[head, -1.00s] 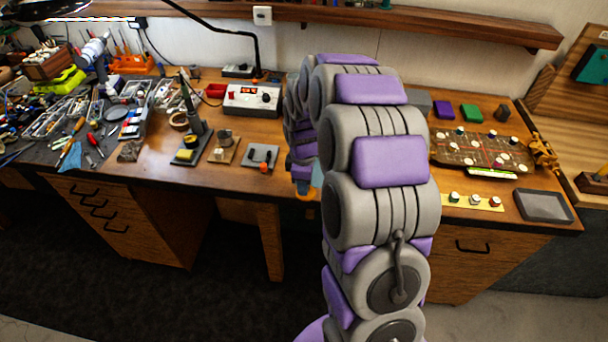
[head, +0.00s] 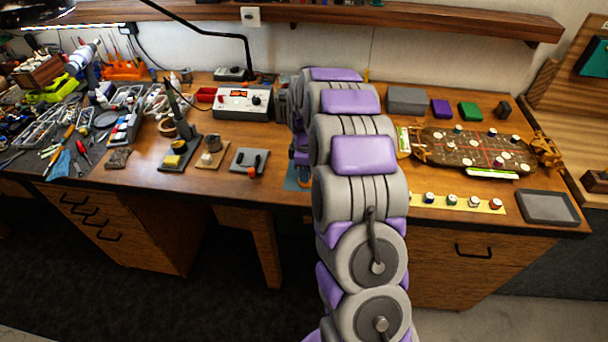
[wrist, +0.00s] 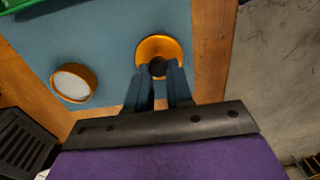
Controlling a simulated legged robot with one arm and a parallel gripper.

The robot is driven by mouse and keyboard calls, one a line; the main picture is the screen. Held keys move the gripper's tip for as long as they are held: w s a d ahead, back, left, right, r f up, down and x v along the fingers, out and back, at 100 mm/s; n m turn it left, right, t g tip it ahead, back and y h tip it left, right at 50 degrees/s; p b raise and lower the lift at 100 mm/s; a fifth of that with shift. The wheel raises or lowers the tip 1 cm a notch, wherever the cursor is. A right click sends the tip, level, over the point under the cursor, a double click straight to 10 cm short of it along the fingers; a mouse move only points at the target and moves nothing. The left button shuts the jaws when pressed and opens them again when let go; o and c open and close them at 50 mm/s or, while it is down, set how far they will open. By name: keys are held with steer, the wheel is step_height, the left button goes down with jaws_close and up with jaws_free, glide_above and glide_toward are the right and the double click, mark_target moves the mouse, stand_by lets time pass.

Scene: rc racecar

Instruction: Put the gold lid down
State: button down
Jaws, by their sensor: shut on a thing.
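The gold lid (wrist: 153,44) is round with a dark knob and shows in the wrist view above the blue mat (wrist: 105,30). My gripper (wrist: 158,72) is shut on its knob. I cannot tell whether the lid touches the mat. A round gold-rimmed container (wrist: 73,83) with a pale inside stands on the mat, left of the lid and apart from it. In the head view my own arm hides the gripper and the lid; only a sliver of the blue mat (head: 293,183) shows beside it.
A dark slotted block (wrist: 25,140) is at the wrist view's lower left. A small grey plate (head: 248,161) and a control box (head: 243,103) stand left.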

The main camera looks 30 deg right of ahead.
steer(key=shift+a+f, duration=0.1)
steer(key=shift+a, duration=1.8)
steer(key=c, duration=1.4)
jaws_free()
steer(key=shift+d, duration=0.2)
steer(key=o, duration=0.4)
steer(key=shift+d+f, duration=0.2)
steer(key=shift+d, duration=1.2)
steer(key=shift+a, duration=0.25)
steer(key=shift+a+r, duration=0.75)
steer(key=shift+a, duration=0.35)
step_height(320, 180, up, 11)
steer(key=p, duration=0.3)
steer(key=s+a+r+m, duration=0.3)
steer(key=s+a+r, duration=0.3)
steer(key=s, duration=0.4)
steer(key=s+a+m, duration=0.2)
steer(key=s+a, duration=0.1)
steer(key=s, duration=0.7)
steer(key=s+a+m+g, duration=0.1)
steer(key=s+a+m, duration=0.2)
steer(key=s, duration=0.7)
steer(key=s+a+r+m, duration=0.1)
steer(key=s+a+m, duration=0.1)
steer(key=s, duration=0.8)
steer(key=shift+s+a+m+g, duration=0.1)
steer(key=shift+a+m+g, duration=0.3)
steer(key=shift+m, duration=0.2)
